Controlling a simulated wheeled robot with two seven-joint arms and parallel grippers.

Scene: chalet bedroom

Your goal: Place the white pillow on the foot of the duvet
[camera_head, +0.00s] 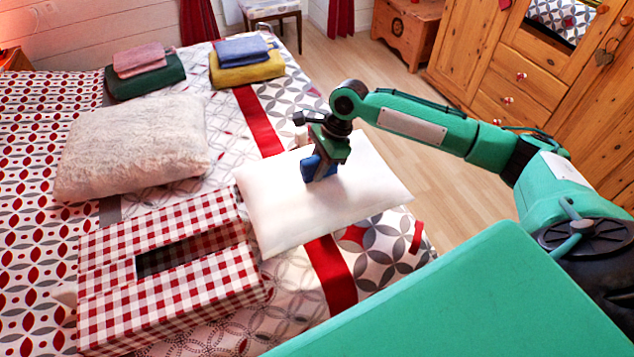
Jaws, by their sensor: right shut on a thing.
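The white pillow (290,215) is over the near right part of the patterned duvet (287,290), across its red stripe and close to the duvet's right edge. Its right end reaches towards the bed's edge. My right gripper (318,176) comes down from above and is shut on the middle of the pillow. The fingertips are partly hidden in the fabric. I cannot tell whether the pillow's underside fully rests on the duvet. My left gripper is not in view.
A red checked box (165,315) with a dark slot lies left of the pillow. A fluffy cushion (130,145) lies behind it. Folded green and pink cloths (145,80) and yellow and blue cloths (245,72) are at the back. Wooden floor (440,185) is clear right of the bed.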

